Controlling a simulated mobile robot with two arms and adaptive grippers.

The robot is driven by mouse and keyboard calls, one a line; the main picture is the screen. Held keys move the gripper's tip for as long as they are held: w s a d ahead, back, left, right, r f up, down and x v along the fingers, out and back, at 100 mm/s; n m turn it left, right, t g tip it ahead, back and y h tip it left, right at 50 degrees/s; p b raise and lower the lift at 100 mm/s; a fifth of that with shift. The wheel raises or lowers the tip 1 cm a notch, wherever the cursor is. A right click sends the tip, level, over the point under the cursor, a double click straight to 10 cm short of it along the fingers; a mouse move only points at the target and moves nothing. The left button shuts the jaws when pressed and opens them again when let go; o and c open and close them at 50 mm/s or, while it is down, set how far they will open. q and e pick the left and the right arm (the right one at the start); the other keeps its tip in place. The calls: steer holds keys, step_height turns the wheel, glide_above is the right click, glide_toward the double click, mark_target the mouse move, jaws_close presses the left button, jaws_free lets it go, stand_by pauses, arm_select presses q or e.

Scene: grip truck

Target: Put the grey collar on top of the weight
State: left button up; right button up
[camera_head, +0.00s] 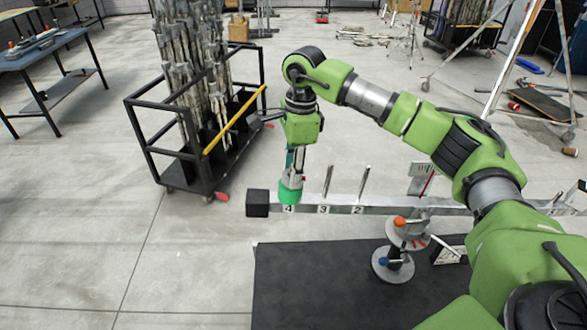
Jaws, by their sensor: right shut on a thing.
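My right gripper (292,178) points down at the left end of the grey rail (390,203), at the post position marked 4. It is shut on a small green piece (290,193) at its tip, just behind the 4 label. The gripper hides most of this piece and any post there; I cannot tell whether the piece touches the rail. I cannot clearly pick out the grey collar or the weight. Two grey round discs stand at the right: one with an orange knob (399,221), one lower with a blue knob (383,261). My left gripper is not in view.
Thin upright posts (328,182) stand on the rail by labels 3 and 2. A black block (258,203) caps its left end. A dark mat (310,290) lies in front. A black cart (185,165) with metal rods stands behind left. The floor at front left is clear.

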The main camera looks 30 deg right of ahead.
steer(key=shift+f, duration=0.2)
steer(key=o, duration=1)
steer(key=shift+r, duration=0.1)
steer(key=r, duration=0.8)
steer(key=d+r, duration=0.1)
steer(key=r, duration=0.2)
steer(key=shift+s+r, duration=0.2)
steer(key=shift+r, duration=0.2)
